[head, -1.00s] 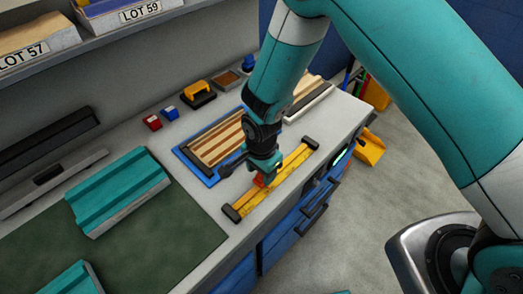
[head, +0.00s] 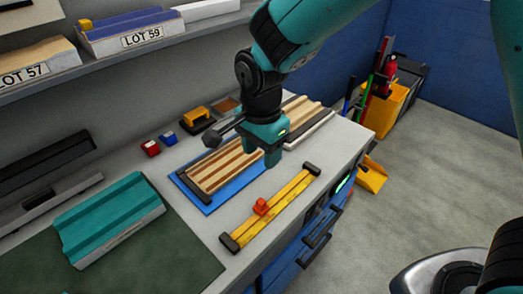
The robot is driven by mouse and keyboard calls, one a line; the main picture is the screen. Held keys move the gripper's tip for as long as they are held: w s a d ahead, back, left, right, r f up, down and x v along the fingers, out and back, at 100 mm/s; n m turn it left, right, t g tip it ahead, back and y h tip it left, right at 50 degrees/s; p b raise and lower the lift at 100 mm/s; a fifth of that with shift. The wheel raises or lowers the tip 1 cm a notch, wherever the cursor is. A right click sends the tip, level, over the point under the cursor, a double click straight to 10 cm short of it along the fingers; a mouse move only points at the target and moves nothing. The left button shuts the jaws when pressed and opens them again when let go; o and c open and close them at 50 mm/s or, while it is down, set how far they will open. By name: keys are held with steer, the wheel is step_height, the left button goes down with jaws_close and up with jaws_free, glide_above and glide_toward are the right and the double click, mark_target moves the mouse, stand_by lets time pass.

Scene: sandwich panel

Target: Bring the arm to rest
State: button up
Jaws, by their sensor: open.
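My gripper (head: 271,156) hangs over the bench in the head view, pointing down, with its jaws open and nothing between them. It is above the bench surface, between the slatted wooden panel (head: 216,168) on its blue mat (head: 222,201) and the yellow bar (head: 285,203). The yellow bar lies flat near the bench's front edge, with black end caps and a red clip (head: 261,207) on it. The gripper is clear of the red clip. My arm's upper links run out of the top of the picture.
A teal channel piece (head: 110,222) lies on a green mat (head: 160,272) at left. A shelf with labelled boxes (head: 128,32) runs above. Open floor (head: 440,150) lies at right.

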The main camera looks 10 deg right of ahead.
stand_by(0.3)
steer(key=s+d+r+n+y, duration=0.2)
steer(key=s+r+n, duration=0.4)
steer(key=s+n, duration=0.3)
steer(key=s+d+r+n+y, duration=0.2)
steer(key=s+d+r+n, duration=0.3)
steer(key=s+r+n, duration=0.2)
steer(key=shift+s+d+n, duration=0.3)
steer(key=shift+s+n, duration=0.55)
steer(key=shift+n, duration=0.15)
stand_by(1.4)
